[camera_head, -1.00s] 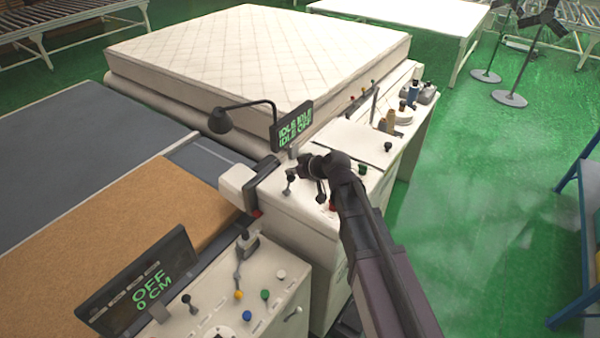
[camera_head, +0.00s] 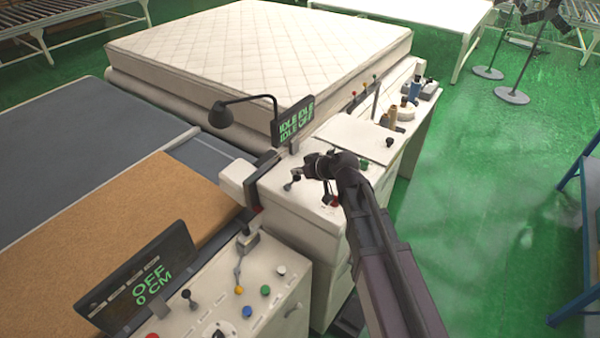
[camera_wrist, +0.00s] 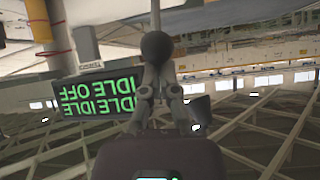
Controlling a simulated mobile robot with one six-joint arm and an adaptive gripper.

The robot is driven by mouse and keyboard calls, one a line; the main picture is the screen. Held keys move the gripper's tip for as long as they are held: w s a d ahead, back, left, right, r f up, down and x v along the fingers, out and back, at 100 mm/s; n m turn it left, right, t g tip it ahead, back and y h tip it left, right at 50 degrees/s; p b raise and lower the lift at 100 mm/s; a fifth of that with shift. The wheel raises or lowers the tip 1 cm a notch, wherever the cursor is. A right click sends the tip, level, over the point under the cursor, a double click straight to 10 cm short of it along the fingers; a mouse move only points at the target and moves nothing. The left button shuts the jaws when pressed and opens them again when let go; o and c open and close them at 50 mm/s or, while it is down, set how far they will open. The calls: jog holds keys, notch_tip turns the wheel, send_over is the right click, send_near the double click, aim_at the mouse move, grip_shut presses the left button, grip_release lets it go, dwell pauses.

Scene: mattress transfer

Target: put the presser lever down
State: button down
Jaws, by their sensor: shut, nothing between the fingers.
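In the wrist view a round dark knob on a stem (camera_wrist: 156,47) appears right at the tips of my closed gripper (camera_wrist: 157,88). Whether they touch is unclear. My arm hides part of the cabinet top. The status display (camera_head: 296,122) reads IDLE IDLE, IDLE OFF.
A quilted mattress (camera_head: 255,50) lies behind. A desk lamp (camera_head: 221,114) stands left of the display. A front console (camera_head: 225,310) has knobs, buttons and a screen (camera_head: 145,284) reading OFF, 0 CM. Spools and bottles (camera_head: 405,105) stand at the back right.

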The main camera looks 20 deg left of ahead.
jog(key=shift+w+a+r+p, duration=0.1)
jog(key=shift+w+r+p, duration=0.15)
jog(key=shift+r+p, duration=0.15)
jog(key=shift+w+a+r+p, duration=0.2)
jog(key=shift+a+r+p, duration=0.25)
jog(key=shift+p, duration=0.1)
jog(key=p+v, duration=0.5)
jog(key=v, duration=0.4)
jog(key=shift+d, duration=0.3)
